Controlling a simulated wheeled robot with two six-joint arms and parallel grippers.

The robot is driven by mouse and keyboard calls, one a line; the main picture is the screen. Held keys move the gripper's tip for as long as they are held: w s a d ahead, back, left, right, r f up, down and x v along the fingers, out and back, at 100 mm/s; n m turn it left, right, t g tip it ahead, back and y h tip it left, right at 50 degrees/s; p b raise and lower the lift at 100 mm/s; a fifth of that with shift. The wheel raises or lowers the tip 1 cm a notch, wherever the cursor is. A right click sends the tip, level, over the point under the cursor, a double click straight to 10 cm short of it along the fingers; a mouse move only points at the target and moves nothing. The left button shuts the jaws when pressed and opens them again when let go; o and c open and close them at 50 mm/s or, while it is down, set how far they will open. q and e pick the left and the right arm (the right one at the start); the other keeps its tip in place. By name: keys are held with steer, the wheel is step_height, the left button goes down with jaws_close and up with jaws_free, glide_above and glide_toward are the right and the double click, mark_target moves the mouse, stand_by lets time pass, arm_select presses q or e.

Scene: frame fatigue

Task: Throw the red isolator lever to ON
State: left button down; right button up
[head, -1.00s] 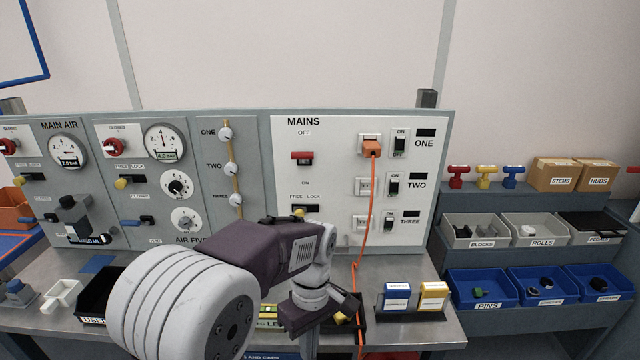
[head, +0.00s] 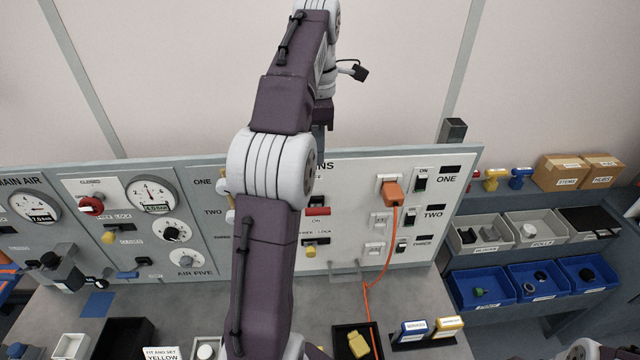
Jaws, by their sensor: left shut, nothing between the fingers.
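The red isolator lever (head: 318,211) is on the white MAINS panel (head: 350,200), between its OFF and ON labels. The red handle shows just above the ON label; from this steep view I cannot tell its exact setting. A yellow-ended FREE/LOCK slide (head: 310,252) sits below it. My left arm rises in front of the panel and hides its left part and some of the OFF label. My left gripper (head: 319,145) points down from the raised wrist, above the lever in the picture. It is shut and empty, apart from the lever.
An orange plug (head: 392,190) and its cable hang at the right of the panel, beside several black switches. A black tray with a yellow part (head: 358,344) stands on the bench below. Blue bins (head: 482,290) are at right. The air panels are at left.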

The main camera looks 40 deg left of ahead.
arm_select(q)
steer(key=b, duration=0.3)
glide_above(318, 209)
step_height(318, 209, down, 8)
steer(key=shift+s+r, duration=0.1)
steer(key=shift+r, duration=0.05)
steer(key=f, duration=0.6)
steer(key=shift+w+a+b, duration=0.2)
steer(key=shift+a+b, duration=0.05)
steer(key=shift+b, duration=0.1)
steer(key=shift+s+d+f, duration=0.1)
steer(key=shift+d+f, duration=0.05)
steer(key=shift+f, duration=0.25)
arm_select(e)
steer(key=f, duration=0.3)
steer(key=shift+w+a+f, duration=0.15)
steer(key=shift+a+f, duration=0.1)
steer(key=shift+f, duration=0.15)
arm_select(q)
steer(key=shift+f, duration=0.1)
arm_select(e)
steer(key=shift+f, duration=0.1)
